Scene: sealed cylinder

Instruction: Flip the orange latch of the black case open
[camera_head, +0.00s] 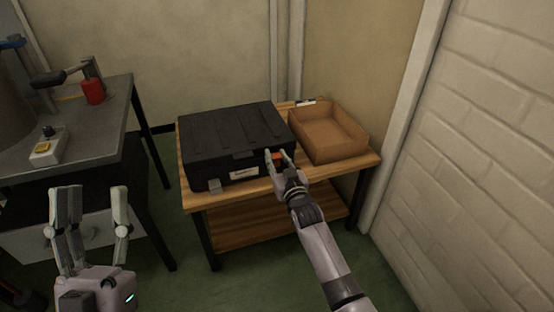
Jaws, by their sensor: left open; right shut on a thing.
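The black case (235,135) lies closed on a wooden table. A small part of the orange latch (277,155) shows on the right of its front face, between the fingers of my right gripper (277,157). My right gripper is shut on the latch, and its fingers hide most of it. A grey latch (215,186) sits at the left of the case's front. My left gripper (92,205) is open and empty at the lower left, away from the case.
An open cardboard box (330,155) stands right of the case on the wooden table (195,202). A grey bench (95,140) at the left carries a red-bodied item (93,92) and a small box with a yellow part (45,152). A white brick wall (490,150) bounds the right.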

